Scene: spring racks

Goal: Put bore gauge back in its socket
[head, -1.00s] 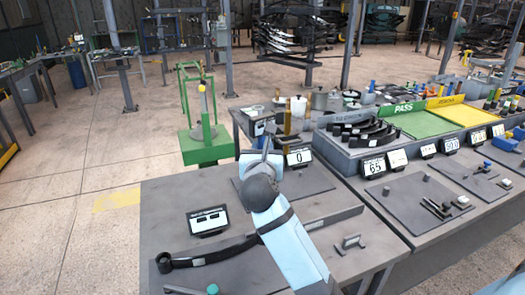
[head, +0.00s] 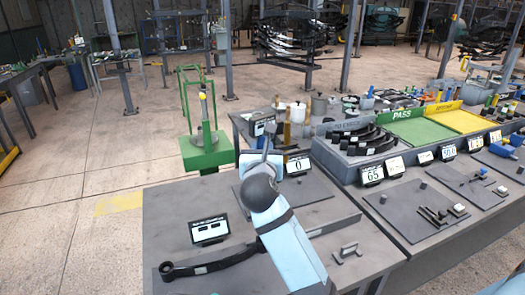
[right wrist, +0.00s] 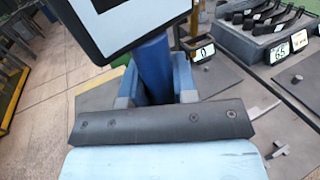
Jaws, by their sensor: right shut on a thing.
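In the right wrist view my right gripper (right wrist: 157,88) is shut on the blue upright handle of the bore gauge (right wrist: 154,65). The gauge's dark-framed display with a pale face sits at the top of that view, partly cut off. Its lower end is hidden behind my gripper. In the head view my right gripper (head: 259,157) is held over the near bench, with my ball-shaped wrist joint hiding part of it. I cannot make out the socket in either view. My left gripper is not in view.
The near bench (head: 170,215) carries a "0" display (head: 298,165), a small two-window display (head: 209,230), a dark leaf spring (head: 210,263) and a small metal bracket (head: 347,253). A blue-grey rack of springs (head: 335,160) stands right.

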